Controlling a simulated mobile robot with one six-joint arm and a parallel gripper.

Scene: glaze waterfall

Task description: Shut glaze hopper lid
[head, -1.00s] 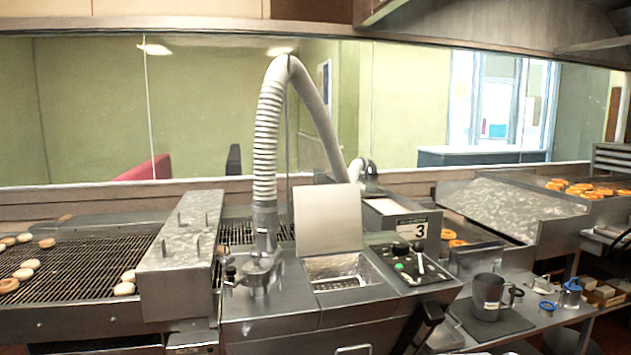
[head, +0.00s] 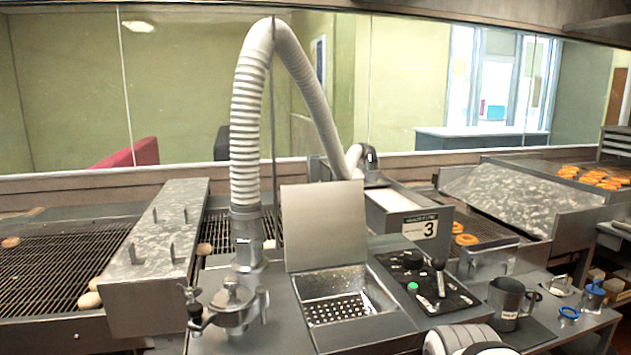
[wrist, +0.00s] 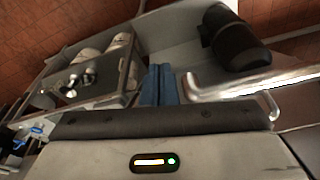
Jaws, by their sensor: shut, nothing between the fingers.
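The glaze hopper lid (head: 325,222), a flat pale metal plate, stands open and nearly upright at the back of the hopper in the head view. The hopper (head: 345,298) below it is uncovered, with a perforated grid showing inside. In the wrist view, my gripper (wrist: 158,85) shows as two blue fingers shut together, with nothing between them. The lid cannot be made out in the wrist view, and my gripper's fingers do not show in the head view, so their distance apart cannot be told.
A control panel (head: 430,285) with a lever adjoins the hopper's right side. A ribbed white hose (head: 248,120) rises on the left. A dark pitcher (head: 507,298) stands at right. In the wrist view, a metal bar handle (wrist: 235,86) is close beside my fingers.

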